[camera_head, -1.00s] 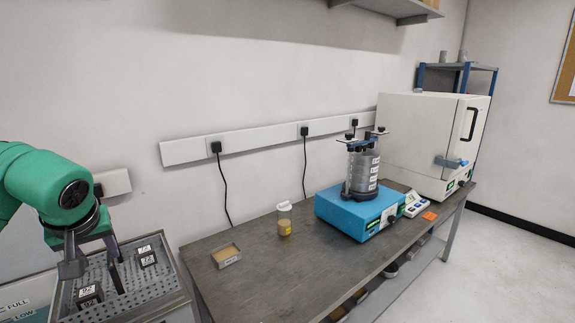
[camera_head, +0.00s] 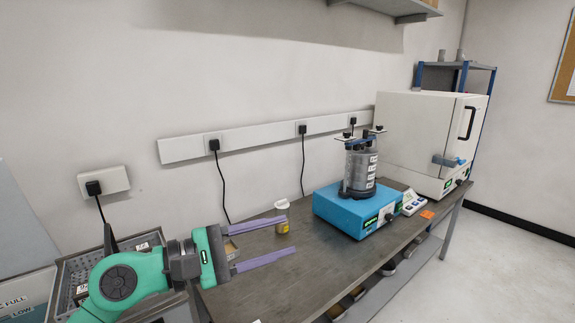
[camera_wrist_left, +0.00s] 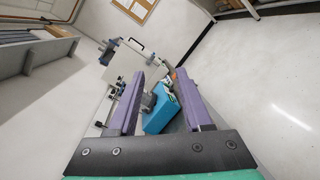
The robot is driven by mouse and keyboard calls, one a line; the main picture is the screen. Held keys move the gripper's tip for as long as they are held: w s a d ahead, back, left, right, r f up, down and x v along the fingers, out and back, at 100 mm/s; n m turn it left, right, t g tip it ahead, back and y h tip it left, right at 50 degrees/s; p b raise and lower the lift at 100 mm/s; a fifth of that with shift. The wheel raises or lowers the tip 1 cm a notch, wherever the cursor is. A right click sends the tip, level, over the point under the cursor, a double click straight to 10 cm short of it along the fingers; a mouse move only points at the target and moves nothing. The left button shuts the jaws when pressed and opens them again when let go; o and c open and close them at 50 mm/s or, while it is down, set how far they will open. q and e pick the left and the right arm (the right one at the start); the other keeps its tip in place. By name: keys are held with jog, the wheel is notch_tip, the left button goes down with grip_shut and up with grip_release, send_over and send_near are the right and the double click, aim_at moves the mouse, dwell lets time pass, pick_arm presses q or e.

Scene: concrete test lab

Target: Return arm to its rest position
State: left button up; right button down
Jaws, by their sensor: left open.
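My left arm is green and comes in from the lower left in the head view. Its gripper (camera_head: 262,242) is open, with two long purple fingers spread apart and pointing right above the bench. Nothing is between the fingers. In the left wrist view the two fingers (camera_wrist_left: 160,100) stand apart, with the blue sieve shaker (camera_wrist_left: 163,112) and white oven (camera_wrist_left: 124,66) beyond them. My right gripper is not in view.
The grey bench (camera_head: 290,275) holds a yellow-filled jar (camera_head: 282,226), partly behind a finger, the blue shaker (camera_head: 340,212) with stacked sieves (camera_head: 360,175), and the white oven (camera_head: 415,135). A perforated metal tray (camera_head: 70,275) stands left, partly hidden by my arm.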

pick_arm(q)
jog(key=w+a+r+n+t+y, duration=0.1)
jog(key=a+r+n+t, duration=0.25)
jog(key=n+t, duration=0.45)
jog(key=w+a+r+n+t+y, duration=0.15)
jog(key=a+n+t, duration=0.3)
jog(key=n, duration=0.85)
jog(key=w+a+f+n+g+y, duration=0.1)
jog(key=a+f+n+g+y, duration=0.1)
jog(key=a+f+n+y, duration=0.8)
jog(key=w+a+f+n+g+y, duration=0.15)
jog(key=a+f+n+y, duration=0.3)
jog(key=f+n, duration=0.65)
jog(key=s+d+f+n+g+h, duration=0.2)
jog(key=s+f+n+g, duration=1.2)
jog(key=s+f, duration=0.7)
jog(key=s+f+g, duration=0.1)
jog(key=s+f, duration=0.2)
jog(key=f, duration=2.2)
jog(key=s+a+f+g, duration=0.1)
jog(key=s+a+f, duration=0.2)
jog(key=s+f, duration=0.9)
jog(key=s, duration=0.3)
jog(key=shift+y, duration=0.3)
